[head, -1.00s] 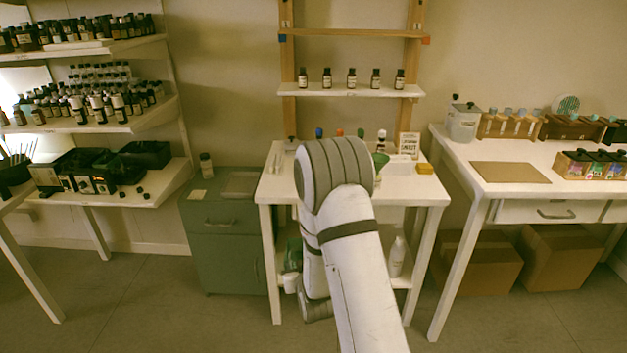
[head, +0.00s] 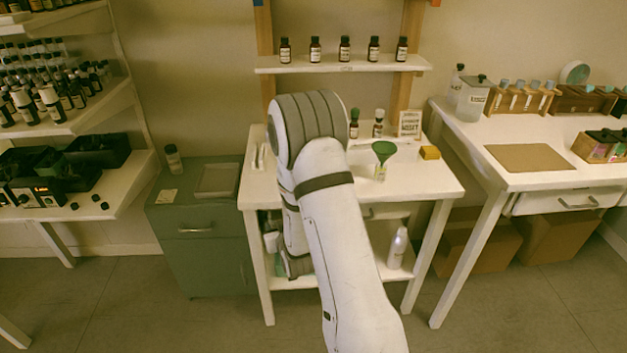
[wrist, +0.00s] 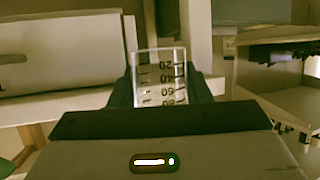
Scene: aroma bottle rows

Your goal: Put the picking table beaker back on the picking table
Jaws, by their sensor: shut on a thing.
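My gripper (wrist: 160,92) is shut on a clear beaker (wrist: 160,70) with dark graduation marks, in the wrist view. The beaker sits between the two dark fingers, and its marks read upside down there. In the head view my arm hides the gripper and the beaker. A white table (head: 425,184) stands in the middle behind my arm; no label shows whether it is the picking table. A green funnel (head: 384,150) sits in a small clear vessel on its right part.
Two dark bottles (head: 378,126), a sign card (head: 410,124) and a yellow block (head: 430,153) stand on the middle table. A green cabinet (head: 196,250) is at its left. Another white table (head: 470,150) is at the right. A bottle shelf (head: 340,66) hangs above.

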